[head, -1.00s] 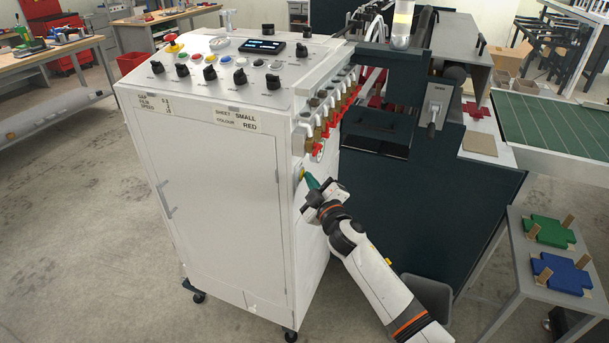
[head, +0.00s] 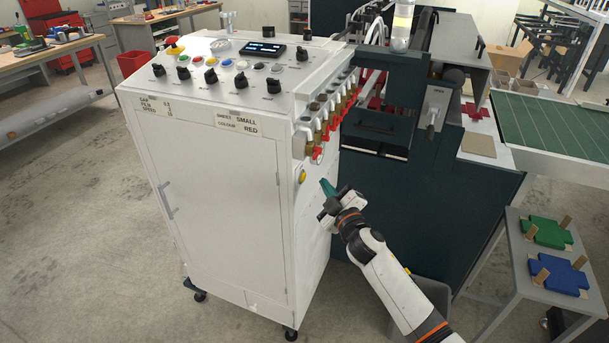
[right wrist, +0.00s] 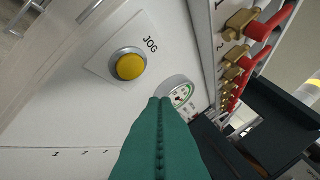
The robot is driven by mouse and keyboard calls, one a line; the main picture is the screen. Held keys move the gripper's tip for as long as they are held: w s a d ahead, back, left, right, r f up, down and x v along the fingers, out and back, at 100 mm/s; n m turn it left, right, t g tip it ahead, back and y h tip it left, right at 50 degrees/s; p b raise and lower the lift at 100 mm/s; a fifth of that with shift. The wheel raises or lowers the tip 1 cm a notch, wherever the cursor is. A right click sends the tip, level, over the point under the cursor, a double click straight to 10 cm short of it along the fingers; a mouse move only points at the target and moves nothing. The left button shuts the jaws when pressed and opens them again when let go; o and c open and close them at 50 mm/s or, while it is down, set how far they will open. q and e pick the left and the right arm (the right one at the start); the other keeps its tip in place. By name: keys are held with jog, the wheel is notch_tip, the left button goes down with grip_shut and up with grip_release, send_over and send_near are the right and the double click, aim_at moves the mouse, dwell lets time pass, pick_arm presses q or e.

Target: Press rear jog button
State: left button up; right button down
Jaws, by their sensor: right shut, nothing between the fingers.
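The yellow jog button (head: 302,176) is on the right side face of the white cabinet (head: 215,195). In the right wrist view the button (right wrist: 130,67) sits in a grey ring on a white plate marked JOG. My right gripper (head: 325,184) is shut and empty, its green fingers to the right of the button and apart from it. In the right wrist view the closed fingers (right wrist: 160,105) point toward a round gauge (right wrist: 179,94), below and right of the button. My left gripper is not in view.
Brass valves with red fittings (head: 325,118) run along the cabinet's side edge above my gripper. The dark machine (head: 440,190) stands to the right. A small table (head: 545,255) with green and blue cross-shaped pieces is at the right.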

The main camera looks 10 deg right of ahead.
jog(key=shift+s+d, duration=0.65)
jog(key=shift+d, duration=0.3)
jog(key=s+d+f+m+g+h, duration=0.1)
jog(key=s+f+m+g, duration=0.15)
jog(key=s+f, duration=0.65)
jog(key=s+d+f+m+g+h, duration=0.1)
jog(key=s+f+g, duration=0.2)
jog(key=f, duration=1.2)
jog(key=s+d+f+m+g+h, duration=0.1)
jog(key=s+d+f+m+g, duration=0.15)
jog(key=s+f, duration=0.65)
jog(key=s+f+m+g, duration=0.1)
jog(key=s+f+g, duration=0.2)
jog(key=s+f, duration=0.4)
jog(key=s+a+f+m+g, duration=0.1)
jog(key=s+f+g, duration=0.2)
jog(key=s, duration=1.5)
jog(key=s+f+m+g, duration=0.1)
jog(key=s+f+g, duration=0.2)
jog(key=s+f, duration=0.8)
jog(key=shift+s+a+g, duration=0.3)
jog(key=shift+s+a, duration=0.1)
jog(key=shift+s, duration=0.35)
jog(key=shift+f, duration=0.1)
